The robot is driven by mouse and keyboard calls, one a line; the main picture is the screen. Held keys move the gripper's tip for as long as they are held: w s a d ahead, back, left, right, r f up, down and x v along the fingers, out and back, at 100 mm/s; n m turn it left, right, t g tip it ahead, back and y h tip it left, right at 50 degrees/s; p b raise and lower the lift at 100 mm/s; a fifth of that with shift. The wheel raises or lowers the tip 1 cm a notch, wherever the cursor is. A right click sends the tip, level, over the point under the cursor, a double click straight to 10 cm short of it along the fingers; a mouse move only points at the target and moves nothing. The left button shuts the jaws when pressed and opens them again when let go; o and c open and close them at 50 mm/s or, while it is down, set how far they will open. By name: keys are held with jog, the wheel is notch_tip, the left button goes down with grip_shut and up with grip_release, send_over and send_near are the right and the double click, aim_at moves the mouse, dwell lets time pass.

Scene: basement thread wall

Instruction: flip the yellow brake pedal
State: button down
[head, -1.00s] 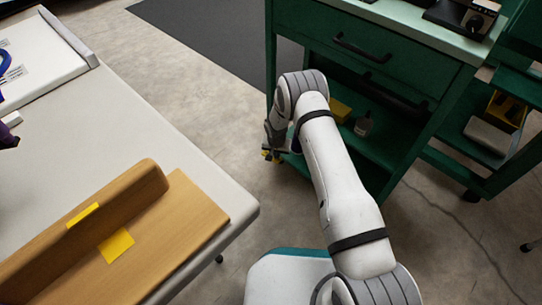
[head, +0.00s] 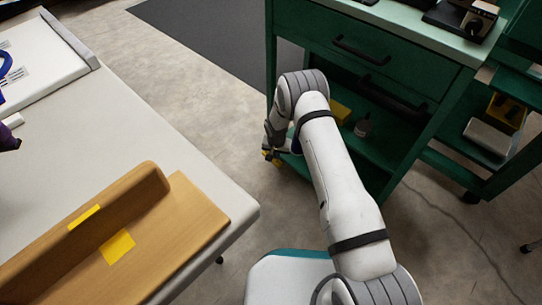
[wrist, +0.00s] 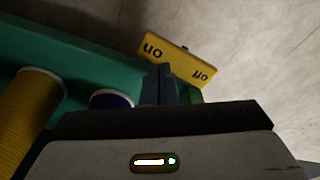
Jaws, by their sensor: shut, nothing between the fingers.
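The yellow brake pedal (wrist: 185,64) is a flat yellow plate marked "on" and "off", with the lettering upside down in the wrist view. It sits at the edge of the green cart's lower part, above the concrete floor. In the head view only small yellow bits of it (head: 276,160) show by the cart's near left corner. My gripper (wrist: 158,72) is shut and empty. Its fingertips overlap the pedal's near edge, close to the middle between the two words. Whether they touch it I cannot tell. In the head view my gripper (head: 268,149) is largely hidden by my wrist.
In the wrist view a yellow spool (wrist: 28,98) stands left of my fingers. A pale table (head: 150,130) is at left; open floor lies between.

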aim_at(277, 162)
notch_tip(277, 162, up, 5)
jog(key=shift+r+p, duration=0.15)
jog(key=shift+p, duration=1.05)
jog(key=shift+s, duration=0.1)
